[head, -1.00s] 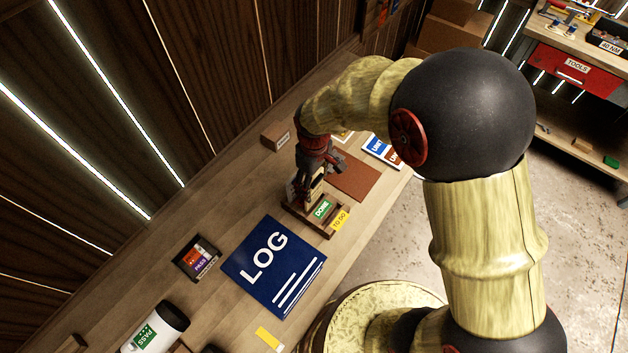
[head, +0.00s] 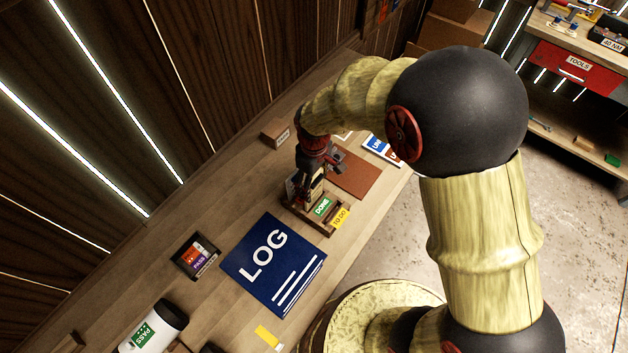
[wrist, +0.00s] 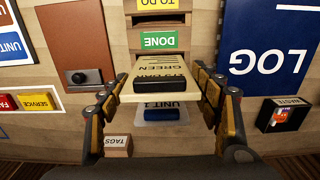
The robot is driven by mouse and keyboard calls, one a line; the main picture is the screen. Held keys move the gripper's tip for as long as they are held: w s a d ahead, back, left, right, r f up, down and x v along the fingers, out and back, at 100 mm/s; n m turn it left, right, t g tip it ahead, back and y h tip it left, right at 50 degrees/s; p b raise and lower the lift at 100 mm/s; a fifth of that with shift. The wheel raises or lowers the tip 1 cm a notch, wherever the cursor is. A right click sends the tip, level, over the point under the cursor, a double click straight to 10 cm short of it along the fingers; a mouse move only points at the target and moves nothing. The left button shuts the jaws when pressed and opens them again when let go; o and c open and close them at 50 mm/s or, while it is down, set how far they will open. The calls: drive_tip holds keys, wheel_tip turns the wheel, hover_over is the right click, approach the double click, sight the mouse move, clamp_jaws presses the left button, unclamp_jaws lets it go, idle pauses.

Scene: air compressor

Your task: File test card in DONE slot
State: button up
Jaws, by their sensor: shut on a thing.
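My gripper (wrist: 160,84) is shut on a cream test card (wrist: 152,71) with GREEN and CARD lettering and a black block on it. The card lies between the two fingers in the wrist view. A wooden rack (wrist: 199,38) has a green DONE label (wrist: 158,40) and a yellow TO DO label (wrist: 157,4). The held card is just beside the DONE label in the wrist view. In the head view my gripper (head: 313,182) is over the rack's far end, by the DONE label (head: 322,206). Whether the card touches a slot is hidden.
A pale UNIT 1 card (wrist: 160,113) with a blue block lies below the held card in the wrist view.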

drive_tip(key=shift+f+b, duration=0.95)
drive_tip(key=shift+f, duration=0.85)
drive_tip(key=o, duration=1.3)
drive_tip(key=shift+c, duration=0.2)
drive_tip(key=shift+o, duration=0.4)
wheel_tip(320, 180, up, 12)
